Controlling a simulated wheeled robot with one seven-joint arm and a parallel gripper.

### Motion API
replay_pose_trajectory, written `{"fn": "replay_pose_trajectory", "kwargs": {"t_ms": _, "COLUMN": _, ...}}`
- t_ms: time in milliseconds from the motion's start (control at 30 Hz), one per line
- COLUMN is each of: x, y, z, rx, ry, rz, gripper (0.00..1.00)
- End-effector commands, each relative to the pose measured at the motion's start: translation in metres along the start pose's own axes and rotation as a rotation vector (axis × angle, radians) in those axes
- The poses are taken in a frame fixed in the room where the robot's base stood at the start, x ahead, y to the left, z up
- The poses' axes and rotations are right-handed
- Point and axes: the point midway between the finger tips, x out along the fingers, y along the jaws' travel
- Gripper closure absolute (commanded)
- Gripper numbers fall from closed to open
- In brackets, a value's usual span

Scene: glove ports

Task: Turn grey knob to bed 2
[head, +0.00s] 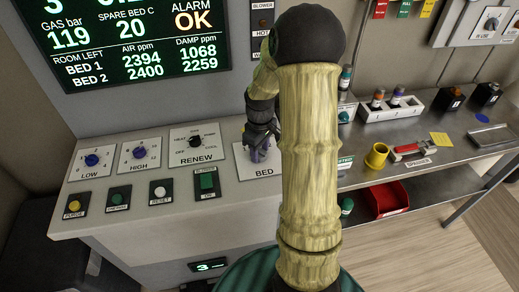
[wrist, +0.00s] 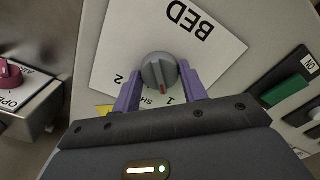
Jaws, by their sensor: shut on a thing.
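The grey knob (wrist: 158,66) sits on a white plate marked BED (wrist: 215,50) in the wrist view. Its red mark points down and slightly right, towards the label 1. The label 2 is on the left, and lettering between them is partly hidden by the knob and my gripper. My gripper (wrist: 160,80) has its two purple fingers on opposite sides of the knob, closed on it. In the head view my gripper (head: 260,148) is at the BED plate (head: 268,172) and hides most of the knob; my arm crosses in front of the plate's right side.
The RENEW dial (head: 195,141), HIGH dial (head: 139,153) and LOW dial (head: 91,160) are left on the same panel. A green switch (head: 207,181) stands close to the BED plate. A shelf with a yellow cup (head: 376,156) and bottles is at right.

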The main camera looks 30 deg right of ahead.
Motion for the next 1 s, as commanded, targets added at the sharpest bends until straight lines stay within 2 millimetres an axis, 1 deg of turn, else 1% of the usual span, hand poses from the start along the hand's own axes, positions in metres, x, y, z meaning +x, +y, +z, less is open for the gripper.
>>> {"fn": "replay_pose_trajectory", "kwargs": {"t_ms": 167, "x": -0.0010, "y": 0.0003, "z": -0.0006, "rx": 0.079, "ry": 0.001, "rz": 0.001, "gripper": 0.80}}
{"fn": "replay_pose_trajectory", "kwargs": {"t_ms": 367, "x": -0.0013, "y": 0.0002, "z": -0.0011, "rx": 0.223, "ry": 0.002, "rz": 0.002, "gripper": 0.80}}
{"fn": "replay_pose_trajectory", "kwargs": {"t_ms": 1000, "x": -0.0022, "y": 0.0006, "z": -0.0013, "rx": 0.825, "ry": 0.003, "rz": 0.002, "gripper": 0.80}}
